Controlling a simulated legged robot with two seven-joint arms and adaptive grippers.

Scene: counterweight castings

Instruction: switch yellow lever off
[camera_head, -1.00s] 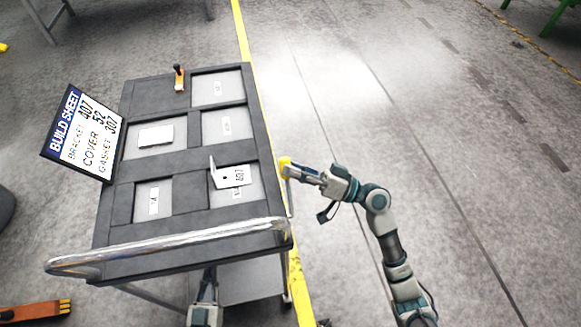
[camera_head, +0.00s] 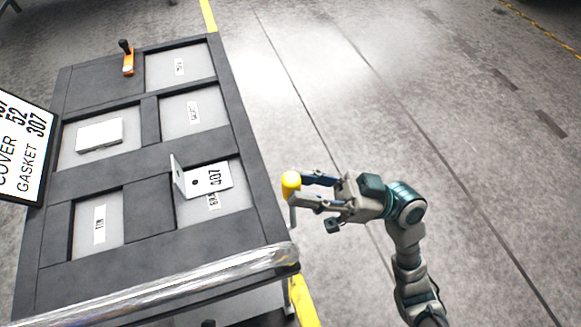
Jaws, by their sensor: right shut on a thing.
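The yellow lever (camera_head: 291,182) is a round yellow knob on a thin grey stem at the right side of the cart. My right gripper (camera_head: 299,190) comes in from the right with its fingers shut on the yellow knob. The fingers hide part of the knob and the top of the stem. My left gripper does not show clearly; only a small dark bit is at the bottom edge.
The dark cart top (camera_head: 140,164) has several recessed compartments. A white bracket (camera_head: 206,181) and a white block (camera_head: 99,135) lie in two of them. Floor at right is clear.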

